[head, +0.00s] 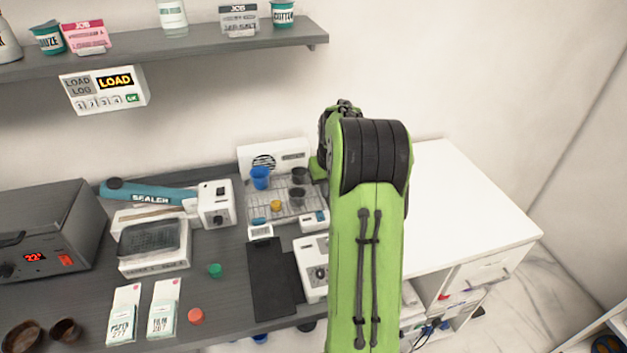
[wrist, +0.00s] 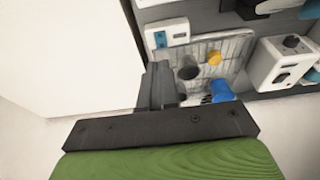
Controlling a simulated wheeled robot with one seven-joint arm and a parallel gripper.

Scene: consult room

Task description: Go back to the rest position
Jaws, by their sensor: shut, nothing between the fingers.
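My green arm rises through the middle of the head view, its elbow bent over the right end of the grey bench. The elbow hides my gripper there. In the wrist view my gripper (wrist: 160,88) is shut and empty, its dark fingers together above the bench's edge area. A wire-topped tray (head: 283,212) lies beyond the fingers. It holds a blue cup (head: 260,177), dark cups (head: 297,197) and a small yellow piece (head: 276,206). The blue cup also shows close to the fingers in the wrist view (wrist: 221,92); I cannot tell the height gap.
A white cabinet (head: 462,190) with a clear top stands right of the bench. A blue sealer (head: 150,193), a grey heater box (head: 55,230) and a black clipboard (head: 272,278) stand or lie on the bench. A grey shelf (head: 180,45) with jars and cards hangs above.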

